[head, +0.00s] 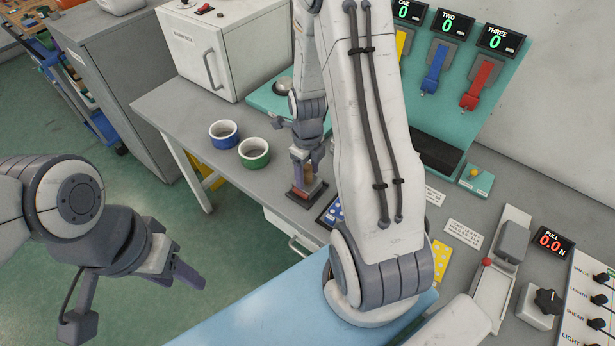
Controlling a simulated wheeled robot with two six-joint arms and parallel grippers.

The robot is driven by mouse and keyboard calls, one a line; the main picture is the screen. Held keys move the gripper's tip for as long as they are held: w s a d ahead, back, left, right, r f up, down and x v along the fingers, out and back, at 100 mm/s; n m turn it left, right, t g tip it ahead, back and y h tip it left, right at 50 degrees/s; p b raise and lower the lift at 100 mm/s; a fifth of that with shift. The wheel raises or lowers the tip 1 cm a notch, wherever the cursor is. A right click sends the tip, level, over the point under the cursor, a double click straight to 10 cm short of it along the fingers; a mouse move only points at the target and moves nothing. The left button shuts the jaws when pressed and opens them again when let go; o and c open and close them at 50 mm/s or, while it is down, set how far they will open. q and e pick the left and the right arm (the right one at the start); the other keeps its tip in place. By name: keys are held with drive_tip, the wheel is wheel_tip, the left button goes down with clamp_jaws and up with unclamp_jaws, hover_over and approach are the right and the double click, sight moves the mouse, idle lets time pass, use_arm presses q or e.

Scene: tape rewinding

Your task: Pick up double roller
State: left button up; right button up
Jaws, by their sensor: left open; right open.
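I cannot clearly pick out a double roller. My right gripper (305,172) points down at the desk, open, just over a small dark block with a reddish front (299,194). I cannot tell whether the fingers touch or straddle the block, or whether it is the roller. My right arm hides much of the desk behind and beside it. My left gripper (188,278) is open and empty, over the green floor in front of the desk at the lower left.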

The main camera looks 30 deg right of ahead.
clamp_jaws()
drive_tip(key=shift+r, duration=0.2)
